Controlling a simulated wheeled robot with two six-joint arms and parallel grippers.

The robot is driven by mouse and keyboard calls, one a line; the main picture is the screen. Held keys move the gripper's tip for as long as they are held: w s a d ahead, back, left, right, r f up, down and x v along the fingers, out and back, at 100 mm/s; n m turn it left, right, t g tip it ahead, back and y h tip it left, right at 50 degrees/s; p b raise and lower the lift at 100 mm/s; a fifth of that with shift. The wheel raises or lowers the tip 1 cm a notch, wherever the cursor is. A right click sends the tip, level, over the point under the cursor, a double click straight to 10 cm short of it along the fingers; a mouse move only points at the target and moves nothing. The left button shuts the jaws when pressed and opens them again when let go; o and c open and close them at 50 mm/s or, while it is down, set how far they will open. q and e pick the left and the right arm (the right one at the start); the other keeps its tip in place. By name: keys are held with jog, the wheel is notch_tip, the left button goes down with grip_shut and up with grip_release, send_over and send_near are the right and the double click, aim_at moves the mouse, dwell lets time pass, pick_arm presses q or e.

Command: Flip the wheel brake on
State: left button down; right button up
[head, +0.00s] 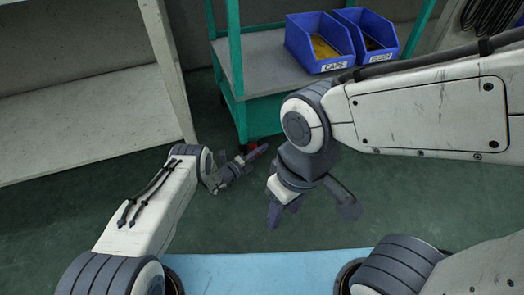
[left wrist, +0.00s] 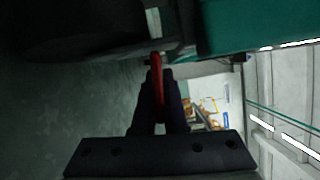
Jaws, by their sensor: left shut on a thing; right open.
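The wheel brake is a red lever (left wrist: 157,88) low at the cart; in the left wrist view it runs between the two dark fingers. In the head view only a small red part (head: 252,146) shows by the foot of the teal cart post. My left gripper (head: 260,153) reaches in close to the floor there and is shut on the red lever. The wheel itself is mostly hidden in the head view. My right gripper (head: 312,212) hangs over the floor nearer to me, fingers spread apart and empty.
The teal cart (head: 236,70) has a grey shelf with two blue bins, one labelled CAPS (head: 318,45) and another (head: 368,35) beside it. A beige shelf unit (head: 90,130) stands at the left. Green floor (head: 210,215) is clear between my arms.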

pick_arm(q)
jog(key=m+b, duration=0.1)
jog(key=f+m+h+b, duration=0.1)
jog(key=m+b, duration=0.1)
jog(key=shift+w+f+m+t, duration=0.1)
jog(key=shift+f+m+t, duration=0.2)
jog(key=shift+a+r+m+h+b, duration=0.1)
jog(key=shift+m+h+b, duration=0.3)
jog(key=shift+m+b, duration=0.15)
jog(key=shift+r, duration=0.1)
jog(key=c, duration=1)
grip_release()
jog(key=shift+o, duration=0.2)
jog(key=shift+r, duration=0.1)
